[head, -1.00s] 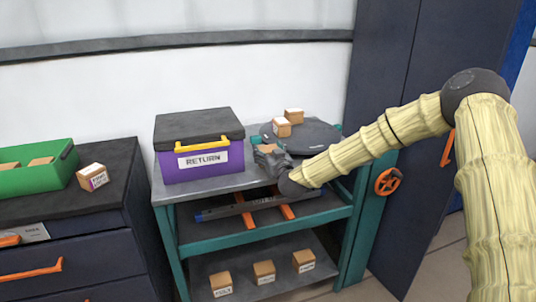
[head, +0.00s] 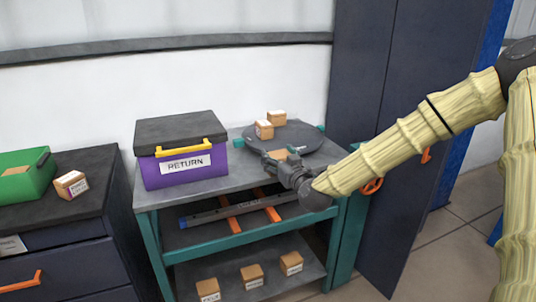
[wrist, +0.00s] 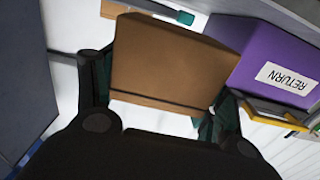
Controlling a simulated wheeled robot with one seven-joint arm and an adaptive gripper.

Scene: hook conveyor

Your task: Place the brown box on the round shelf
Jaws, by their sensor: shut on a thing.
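My gripper (head: 283,163) is shut on a brown box (wrist: 170,62), which shows between the two fingers in the wrist view. In the head view the held box (head: 281,154) is mostly hidden by the gripper. It shows at the near edge of the dark round shelf (head: 303,139); whether it touches the shelf is unclear. Two other brown boxes with white labels, one (head: 277,118) behind the other (head: 264,130), stand on the round shelf towards its back left.
A purple box (head: 180,172) labelled RETURN, with a dark lid, stands left of the round shelf on the teal-framed cart (head: 246,248). Several small boxes sit on the cart's bottom shelf. A green bin (head: 22,180) and a small box (head: 71,185) are on the left cabinet.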

